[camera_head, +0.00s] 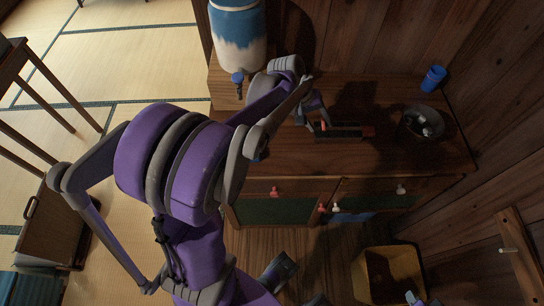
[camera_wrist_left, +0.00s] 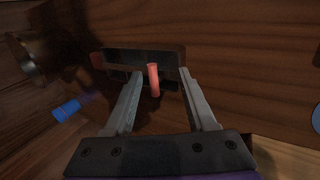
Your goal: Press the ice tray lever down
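The ice tray (camera_head: 352,132) is a dark, long, narrow tray on the wooden cabinet top. It also shows in the left wrist view (camera_wrist_left: 120,57). Its red lever (camera_wrist_left: 153,82) sticks up from the tray toward the wrist camera. In the head view the lever (camera_head: 324,126) is small, at the tray's left part. My left gripper (camera_wrist_left: 160,77) is open, with one finger on each side of the lever and visible gaps to both. In the head view my left gripper (camera_head: 315,120) is at the tray's left end.
A dark pot (camera_head: 421,124) stands right of the tray, with a blue cup (camera_head: 433,78) behind it. A blue-and-white dispenser (camera_head: 237,35) stands at the back left. Wooden walls close off the back and right. A yellow bin (camera_head: 387,274) is on the floor in front.

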